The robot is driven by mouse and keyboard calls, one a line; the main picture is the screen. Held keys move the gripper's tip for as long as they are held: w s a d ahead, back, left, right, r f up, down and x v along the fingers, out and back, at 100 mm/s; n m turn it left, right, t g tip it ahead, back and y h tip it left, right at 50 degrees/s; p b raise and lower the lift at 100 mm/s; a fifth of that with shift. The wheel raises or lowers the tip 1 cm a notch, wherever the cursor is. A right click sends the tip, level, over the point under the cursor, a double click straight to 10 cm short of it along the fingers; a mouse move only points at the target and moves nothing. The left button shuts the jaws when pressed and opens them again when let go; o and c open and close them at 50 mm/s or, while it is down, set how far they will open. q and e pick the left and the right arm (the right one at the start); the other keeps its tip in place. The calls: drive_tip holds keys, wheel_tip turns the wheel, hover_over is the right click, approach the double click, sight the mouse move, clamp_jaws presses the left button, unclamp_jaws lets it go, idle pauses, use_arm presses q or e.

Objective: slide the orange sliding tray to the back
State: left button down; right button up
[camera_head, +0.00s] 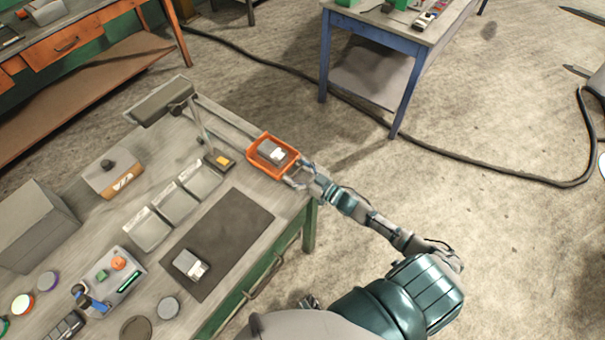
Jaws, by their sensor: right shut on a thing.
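The orange sliding tray (263,167) sits at the right end of the workbench, near its corner. A grey block with a white part (271,152) lies in it. Two pale rails (226,117) run from the tray toward the upper left, to a grey housing at the bench's far edge. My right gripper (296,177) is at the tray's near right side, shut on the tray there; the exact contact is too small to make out.
A lamp-like post (203,130) stands left of the rails. Grey shallow bins (173,203), a dark mat (215,240) and a cardboard box (113,178) share the bench. A blue table (392,30) stands beyond, with a cable across the floor between.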

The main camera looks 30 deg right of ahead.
drive_tip(key=shift+w+a+f, duration=0.2)
drive_tip(key=shift+w, duration=0.2)
drive_tip(key=shift+a, duration=0.1)
drive_tip(key=shift+s+r, duration=0.1)
drive_tip(key=shift+s, duration=0.1)
drive_tip(key=o, duration=1.4)
drive_tip(key=shift+s, duration=0.15)
drive_tip(key=shift+d, duration=0.4)
drive_tip(key=shift+s, duration=0.3)
use_arm(q)
drive_tip(key=shift+w+a, duration=0.15)
drive_tip(key=shift+w, duration=0.15)
use_arm(e)
drive_tip(key=v, duration=1.1)
drive_tip(key=shift+d, duration=0.3)
